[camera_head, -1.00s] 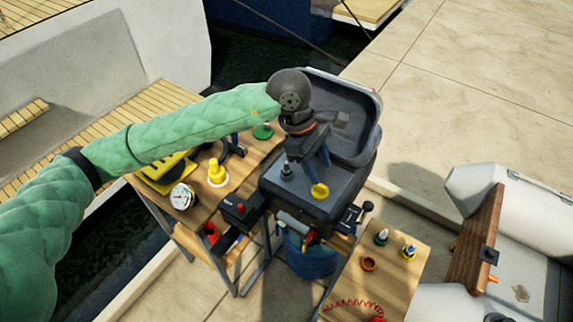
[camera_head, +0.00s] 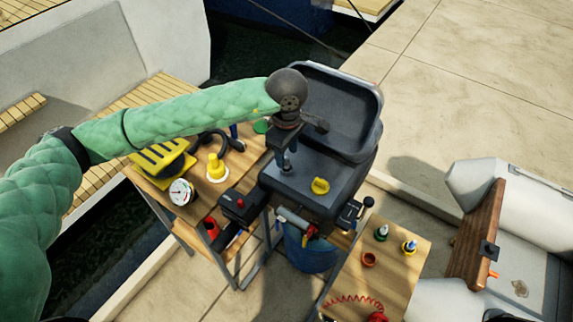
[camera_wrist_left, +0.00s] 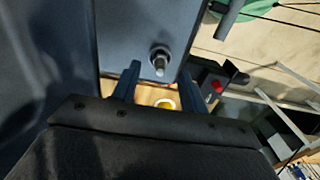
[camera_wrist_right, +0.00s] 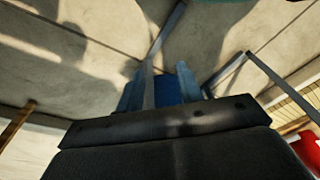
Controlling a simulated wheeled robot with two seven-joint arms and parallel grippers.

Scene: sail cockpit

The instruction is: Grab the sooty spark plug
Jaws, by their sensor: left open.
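A dark spark plug (camera_head: 287,169) with a metal tip stands upright on the grey engine cover (camera_head: 300,190), partly covered by my gripper in the head view. It also shows in the left wrist view (camera_wrist_left: 159,60), ahead of and between my fingers. How sooty it is cannot be told. My left gripper (camera_head: 287,150) points down just above the plug, open and empty, and does not visibly hold it. My right gripper (camera_wrist_right: 163,85) is open with nothing visibly gripped; it is not clear in the head view.
A yellow cap (camera_head: 320,186) sits on the cover beside the plug. A left wooden bench (camera_head: 200,205) holds a gauge (camera_head: 181,192) and a yellow fitting (camera_head: 216,168). A small wooden table (camera_head: 375,275) holds small bottles.

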